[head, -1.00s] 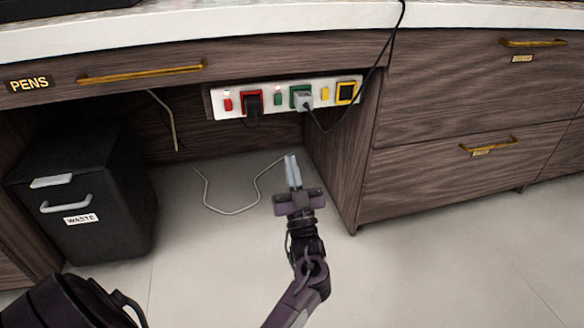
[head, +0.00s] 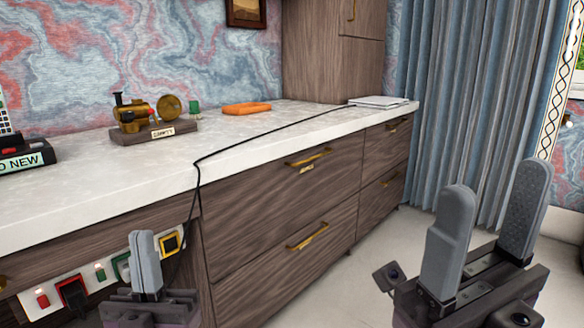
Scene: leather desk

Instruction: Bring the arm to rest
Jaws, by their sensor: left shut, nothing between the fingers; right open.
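My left gripper (head: 146,262) is at the bottom left of the head view, in front of the socket panel (head: 95,283) under the desk. Its two grey fingers are together with nothing between them. My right gripper (head: 484,240) is large and close at the bottom right. Its two fingers stand upright and apart, with nothing between them. Neither gripper visibly holds a thing. The lower parts of both arms are out of view.
The white desk top (head: 247,148) carries a brass device on a stand (head: 150,118), an orange tray (head: 247,108) and papers (head: 378,101). A black cable (head: 197,185) hangs over its front edge. Wooden drawers (head: 290,220) are below. Blue curtains (head: 480,100) hang at right.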

